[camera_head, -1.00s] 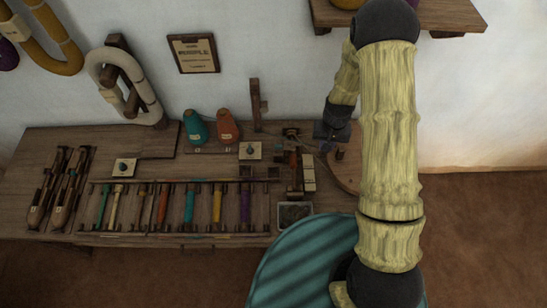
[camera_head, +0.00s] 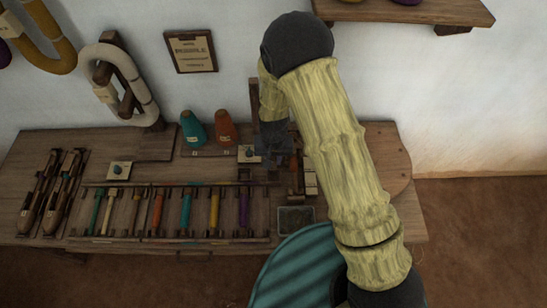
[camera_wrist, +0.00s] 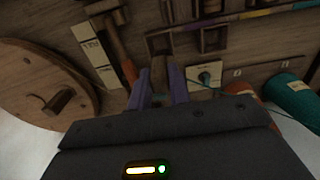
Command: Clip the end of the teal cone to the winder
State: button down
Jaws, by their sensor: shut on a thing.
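The teal cone (camera_head: 191,129) stands at the back of the bench, left of an orange cone (camera_head: 226,128). It also shows at the right of the wrist view (camera_wrist: 291,96). A thin teal thread runs from it toward my gripper. My gripper (camera_wrist: 161,88) has its purple fingers close together, shut on what seems to be the thread's end, mostly hidden between them. A brown wooden part stands between or just beyond the fingertips. In the head view my gripper is over the bench, right of the cones. I cannot tell for sure which part is the winder.
A pale plate with a dark knob (camera_wrist: 207,76) is right of the fingers. A round wooden board with a peg (camera_wrist: 46,92) lies at left. A rack of coloured bobbins (camera_head: 186,208), shuttles (camera_head: 37,205) and a small tray (camera_head: 296,219) fill the front. An upright wooden post (camera_head: 254,100) stands behind.

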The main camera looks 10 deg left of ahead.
jog(key=shift+f+b, duration=2.9)
jog(key=shift+f, duration=1.35)
jog(key=c, duration=0.9)
grip_release()
jog(key=shift+r, duration=0.1)
notch_tip(320, 180, up, 8)
jog(key=p, duration=0.6)
